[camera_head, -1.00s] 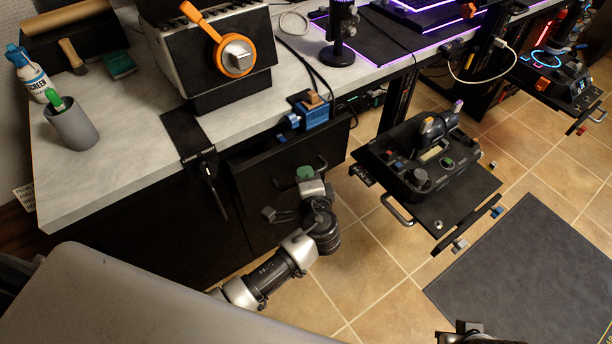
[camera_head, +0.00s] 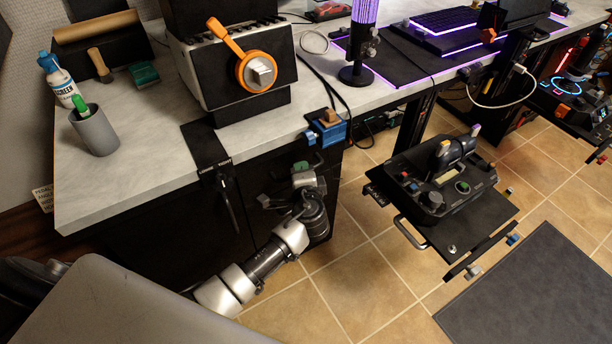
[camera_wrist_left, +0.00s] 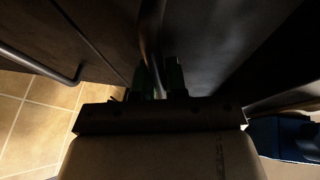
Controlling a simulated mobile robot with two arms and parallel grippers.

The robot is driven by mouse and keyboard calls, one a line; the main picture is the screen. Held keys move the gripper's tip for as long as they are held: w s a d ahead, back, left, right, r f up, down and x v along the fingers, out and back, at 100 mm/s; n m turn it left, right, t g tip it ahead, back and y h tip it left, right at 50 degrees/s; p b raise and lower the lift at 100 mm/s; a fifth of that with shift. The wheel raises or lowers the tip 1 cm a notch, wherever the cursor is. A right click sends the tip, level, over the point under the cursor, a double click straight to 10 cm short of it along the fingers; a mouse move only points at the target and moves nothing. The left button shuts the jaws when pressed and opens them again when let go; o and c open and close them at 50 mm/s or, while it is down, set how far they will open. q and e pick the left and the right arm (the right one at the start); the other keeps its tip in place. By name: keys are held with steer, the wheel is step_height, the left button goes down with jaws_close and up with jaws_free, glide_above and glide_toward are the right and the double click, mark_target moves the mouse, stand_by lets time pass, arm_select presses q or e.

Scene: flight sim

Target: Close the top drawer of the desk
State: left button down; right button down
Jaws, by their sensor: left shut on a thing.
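The desk (camera_head: 150,170) has a pale grey top and a dark drawer cabinet below it. The black top drawer (camera_head: 262,168) is under the desktop, close in against the cabinet; the dark picture and my arm hide whether a gap is left. My left gripper (camera_head: 302,167) is at the drawer front and shut on its handle. In the left wrist view, the fingers (camera_wrist_left: 160,80) are closed around the dark handle bar (camera_wrist_left: 150,35). My right gripper is not in view.
A blue clamp (camera_head: 328,130) sits on the desk edge above my left gripper. A black control panel on a stand (camera_head: 440,190) is to the right. Another handle (camera_wrist_left: 50,68) shows in the left wrist view. Tiled floor (camera_head: 350,280) is clear in front.

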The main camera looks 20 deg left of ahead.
arm_select(q)
steer(key=c, duration=1.3)
jaws_free()
steer(key=shift+w+a, duration=0.15)
steer(key=shift+a, duration=0.05)
steer(key=shift+o, duration=0.6)
steer(key=shift+r, duration=0.1)
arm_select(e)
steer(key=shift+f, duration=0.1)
arm_select(q)
steer(key=shift+r, duration=0.1)
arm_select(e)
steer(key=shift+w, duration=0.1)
